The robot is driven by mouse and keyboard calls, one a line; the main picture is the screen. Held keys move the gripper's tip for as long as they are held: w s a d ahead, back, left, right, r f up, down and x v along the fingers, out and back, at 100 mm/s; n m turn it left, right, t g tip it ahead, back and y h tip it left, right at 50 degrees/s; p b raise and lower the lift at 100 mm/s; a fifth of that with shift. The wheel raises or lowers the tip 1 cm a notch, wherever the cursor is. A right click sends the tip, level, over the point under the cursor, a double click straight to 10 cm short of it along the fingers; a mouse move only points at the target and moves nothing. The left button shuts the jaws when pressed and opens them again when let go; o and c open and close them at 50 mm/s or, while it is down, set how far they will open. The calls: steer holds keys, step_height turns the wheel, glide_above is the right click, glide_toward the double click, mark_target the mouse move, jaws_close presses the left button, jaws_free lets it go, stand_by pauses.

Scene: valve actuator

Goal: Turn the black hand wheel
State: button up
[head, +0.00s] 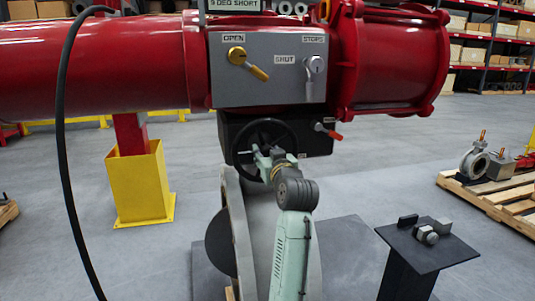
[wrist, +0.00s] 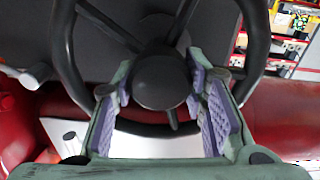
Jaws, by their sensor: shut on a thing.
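The black hand wheel (head: 235,146) is on the front of the black gearbox below the grey panel in the head view. In the wrist view its round rim (wrist: 62,45), spokes and central hub (wrist: 160,78) fill the middle. My gripper (head: 268,158) is at the wheel's lower middle in the head view, partly covering it. In the wrist view my gripper (wrist: 162,82) has its purple-padded fingers on either side of the hub, shut on the wheel. The exact contact at the fingertips is partly hidden.
The grey panel (head: 285,90) above carries a yellow handle (head: 247,63) and a grey handle (head: 312,75). A red-handled lever (head: 329,132) sticks out right of the wheel. A black cable (head: 63,130) hangs left. A small dark stand (head: 410,255) with grey parts is at right.

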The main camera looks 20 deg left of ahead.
jaws_close()
stand_by(0.3)
steer(key=shift+d+f+n+b, duration=0.1)
steer(key=shift+f+n+b, duration=0.1)
steer(key=shift+n+b, duration=0.7)
steer(key=shift+r+n, duration=0.15)
steer(key=shift+n, duration=1.25)
steer(key=o, duration=0.7)
jaws_free()
